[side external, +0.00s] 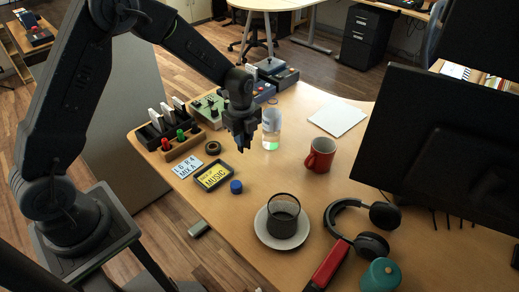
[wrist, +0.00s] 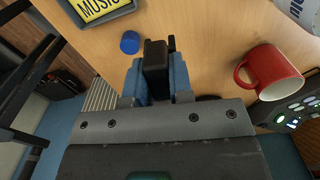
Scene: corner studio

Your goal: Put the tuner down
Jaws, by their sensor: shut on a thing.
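My gripper (side external: 241,141) is over the left part of the wooden desk (side external: 262,172), left of a clear bottle in the side view. In the wrist view my gripper (wrist: 158,75) is shut on a small black block, which I take to be the tuner (wrist: 156,58). The block sits between the two bluish fingers. Its lower end is hidden, and it cannot be told apart from the dark fingers in the side view. It appears to be held above the desk top.
Near my gripper are the clear bottle (side external: 271,131), a blue cap (side external: 236,187), a framed MUSIC sign (side external: 213,175), a tape roll (side external: 213,148) and a red mug (side external: 320,155). A glass on a saucer (side external: 261,234) and headphones (side external: 372,243) stand nearer. Bare wood lies between the cap and mug.

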